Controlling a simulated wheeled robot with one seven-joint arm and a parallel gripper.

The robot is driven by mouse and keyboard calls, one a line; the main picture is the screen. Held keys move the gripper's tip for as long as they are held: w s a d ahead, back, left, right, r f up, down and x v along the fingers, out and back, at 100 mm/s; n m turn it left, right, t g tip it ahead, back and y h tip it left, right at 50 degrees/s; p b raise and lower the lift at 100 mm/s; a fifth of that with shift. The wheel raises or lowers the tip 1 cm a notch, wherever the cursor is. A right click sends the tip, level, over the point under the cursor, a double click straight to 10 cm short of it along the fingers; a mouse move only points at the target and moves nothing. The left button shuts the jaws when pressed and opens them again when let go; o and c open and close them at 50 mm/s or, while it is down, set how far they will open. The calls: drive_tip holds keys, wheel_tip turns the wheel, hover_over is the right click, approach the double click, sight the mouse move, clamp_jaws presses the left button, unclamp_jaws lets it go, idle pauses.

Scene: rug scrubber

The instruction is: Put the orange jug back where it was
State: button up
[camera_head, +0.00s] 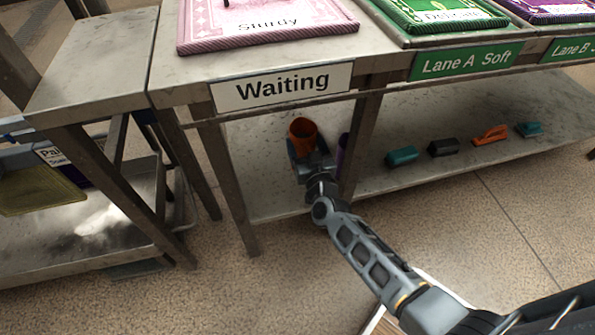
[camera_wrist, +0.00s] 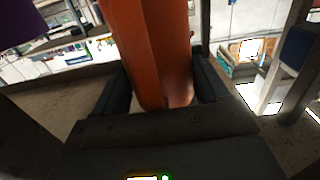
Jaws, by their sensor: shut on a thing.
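The orange jug (camera_head: 302,132) is at the lower shelf (camera_head: 262,190) under the table end with the "Waiting" sign. It looks about upright, with its open top showing. My gripper (camera_head: 305,158) reaches in under the table edge and is shut on the jug. In the wrist view the orange jug (camera_wrist: 155,55) stands between the two dark fingers of my gripper (camera_wrist: 160,92). Its lower part is hidden in the head view, so I cannot tell whether it touches the shelf.
A purple thing (camera_head: 342,155) stands just right of the jug, partly behind a table leg (camera_head: 361,140). Farther right on the shelf lie a teal block (camera_head: 402,157), a dark block (camera_head: 444,147), an orange brush-like tool (camera_head: 490,134) and another teal piece (camera_head: 529,129). The "Waiting" sign (camera_head: 282,87) hangs above.

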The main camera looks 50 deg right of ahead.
drive_tip(key=shift+w+d+f, duration=0.15)
drive_tip(key=shift+w+f, duration=0.05)
wheel_tip(320, 180, down, 10)
drive_tip(key=b, duration=0.6)
drive_tip(key=shift+r, duration=0.25)
drive_tip(key=shift+b, duration=0.3)
drive_tip(key=shift+f, duration=0.2)
drive_tip(key=o, duration=1.5)
drive_tip(key=shift+o, duration=0.2)
